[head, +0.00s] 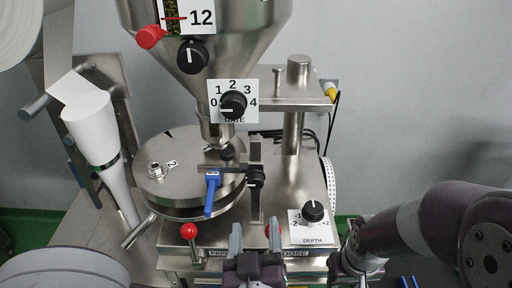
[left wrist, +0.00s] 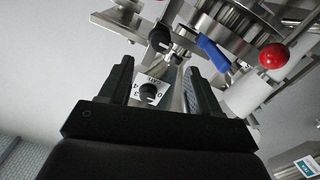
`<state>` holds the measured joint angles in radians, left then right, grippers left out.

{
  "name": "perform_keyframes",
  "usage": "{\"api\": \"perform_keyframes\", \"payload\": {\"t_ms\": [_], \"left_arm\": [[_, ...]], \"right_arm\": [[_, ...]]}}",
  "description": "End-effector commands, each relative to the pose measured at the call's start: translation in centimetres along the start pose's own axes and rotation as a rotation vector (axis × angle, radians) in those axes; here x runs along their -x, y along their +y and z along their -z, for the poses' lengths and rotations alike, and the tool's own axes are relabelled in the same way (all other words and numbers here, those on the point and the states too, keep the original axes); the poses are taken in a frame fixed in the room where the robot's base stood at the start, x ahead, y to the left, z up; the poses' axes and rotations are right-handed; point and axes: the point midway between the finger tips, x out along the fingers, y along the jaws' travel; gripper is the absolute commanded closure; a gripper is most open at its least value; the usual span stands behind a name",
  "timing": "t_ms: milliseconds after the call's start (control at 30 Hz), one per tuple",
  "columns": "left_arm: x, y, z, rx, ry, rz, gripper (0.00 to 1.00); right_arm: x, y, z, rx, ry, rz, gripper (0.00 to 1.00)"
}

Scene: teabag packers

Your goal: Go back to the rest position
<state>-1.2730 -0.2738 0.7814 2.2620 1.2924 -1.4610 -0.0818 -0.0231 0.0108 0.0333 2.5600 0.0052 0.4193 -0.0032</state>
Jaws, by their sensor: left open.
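My left gripper (head: 256,238) is at the bottom middle of the head view, in front of the packing machine (head: 283,180). Its two fingers point up and stand apart with nothing between them. In the left wrist view my left gripper (left wrist: 157,75) is also open and empty. The gate dial (left wrist: 148,91) shows beyond the gap between its fingers, apart from them.
Red knobs (head: 188,231) stand near the machine's front, one close to my left gripper. The round plate (head: 172,187) with a blue lever (head: 212,193) is behind it. The depth dial (head: 313,211) is to the right. The hopper (head: 220,55) hangs above.

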Motion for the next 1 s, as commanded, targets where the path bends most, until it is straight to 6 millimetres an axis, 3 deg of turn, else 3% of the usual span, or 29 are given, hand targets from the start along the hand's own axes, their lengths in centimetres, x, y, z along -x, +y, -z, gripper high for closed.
{"api": "perform_keyframes", "payload": {"t_ms": [67, 133, 233, 300, 367, 467, 533, 600, 700, 833, 1000], "left_arm": [[0.0, 0.0, -0.2, 0.002, -0.012, -0.001, 0.37], [0.1, 0.5, -1.8, 0.004, -0.085, -0.024, 0.37], [1.4, 3.1, -6.3, -0.022, -0.325, -0.166, 0.37], [3.5, 5.3, -9.8, -0.072, -0.55, -0.3, 0.37], [4.8, 5.4, -12.2, -0.137, -0.738, -0.37, 0.37], [6.0, 2.4, -14.6, -0.269, -1.035, -0.394, 0.37], [6.0, -2.7, -14.8, -0.371, -1.241, -0.33, 0.37], [5.7, -8.5, -13.6, -0.434, -1.395, -0.216, 0.37], [4.7, -15.2, -11.5, -0.422, -1.489, -0.042, 0.37], [2.9, -19.8, -9.8, -0.299, -1.453, 0.118, 0.37], [2.7, -21.6, -9.4, -0.238, -1.445, 0.184, 0.37]], "right_arm": [[0.0, 0.0, 0.0, 0.0, 0.0, 0.0, 0.57], [0.0, 0.0, 0.0, 0.0, 0.0, 0.0, 0.57], [0.0, 0.0, 0.0, 0.0, 0.0, 0.0, 0.57], [0.0, 0.0, 0.0, 0.0, 0.0, 0.0, 0.57], [-0.1, 0.0, 0.0, 0.0, 0.0, 0.0, 0.57], [-0.4, 0.0, -0.1, 0.0, 0.0, 0.0, 0.57], [-0.6, 0.0, -0.1, 0.0, 0.0, 0.0, 0.57], [-0.8, 0.0, -0.1, 0.0, 0.0, 0.0, 0.57], [-1.0, 0.0, -0.1, 0.0, 0.0, 0.0, 0.57], [-1.2, 0.0, -0.1, 0.0, 0.0, 0.0, 0.57], [-1.2, 0.0, -0.1, 0.0, 0.0, 0.0, 0.57]]}}
